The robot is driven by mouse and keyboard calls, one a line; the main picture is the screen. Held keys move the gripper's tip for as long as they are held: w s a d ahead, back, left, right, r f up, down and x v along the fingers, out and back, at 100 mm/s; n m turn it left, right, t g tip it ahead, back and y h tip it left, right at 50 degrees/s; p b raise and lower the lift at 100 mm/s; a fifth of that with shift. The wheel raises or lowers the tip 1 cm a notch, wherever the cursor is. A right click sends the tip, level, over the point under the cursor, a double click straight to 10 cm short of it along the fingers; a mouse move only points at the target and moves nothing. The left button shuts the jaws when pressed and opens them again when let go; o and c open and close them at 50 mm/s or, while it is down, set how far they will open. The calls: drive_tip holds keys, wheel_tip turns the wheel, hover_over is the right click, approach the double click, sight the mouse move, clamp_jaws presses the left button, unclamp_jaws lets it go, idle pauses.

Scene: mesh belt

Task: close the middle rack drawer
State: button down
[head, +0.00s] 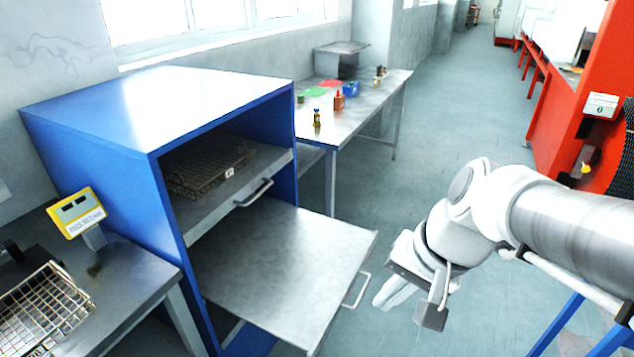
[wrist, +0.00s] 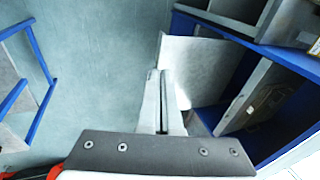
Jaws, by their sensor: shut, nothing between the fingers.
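The blue rack (head: 110,165) stands at the left. Its pulled-out drawer (head: 285,255), a flat bare metal tray, sticks far out to the right, below another drawer (head: 222,205) that sits in the rack. The pulled-out drawer has a handle (head: 357,290) on its front. I take it as the middle one; what lies beneath is mostly hidden. My gripper (head: 384,296) is shut and empty, just right of this handle, with a small apparent gap. In the wrist view, my shut fingers (wrist: 163,72) overlap the edge of the drawer (wrist: 205,65); contact cannot be told.
A wire basket (head: 210,165) sits in the upper drawer. A bench (head: 60,285) with a yellow display and another basket is at front left. A table (head: 365,95) with small items stands behind the rack. A red machine (head: 575,95) is at right. The aisle floor (head: 450,120) is clear.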

drive_tip(key=w+f+m+y+b, duration=0.25)
drive_tip(key=f+m+b, duration=0.25)
drive_tip(key=f, duration=0.4)
drive_tip(key=w+f+m+y+b, duration=0.1)
drive_tip(key=w+f+m+b, duration=0.25)
drive_tip(key=f, duration=0.55)
drive_tip(key=m+t+y+b, duration=0.2)
drive_tip(key=m+b, duration=0.8)
drive_tip(key=b, duration=0.1)
approach(324, 338)
wheel_tip(324, 338, down, 4)
drive_tip(key=shift+w+a+b, duration=0.2)
drive_tip(key=shift+w+a, duration=0.4)
drive_tip(key=shift+a, duration=0.4)
drive_tip(key=shift+w+a+b, duration=0.15)
drive_tip(key=shift+w+a, duration=0.4)
drive_tip(key=shift+a, duration=0.4)
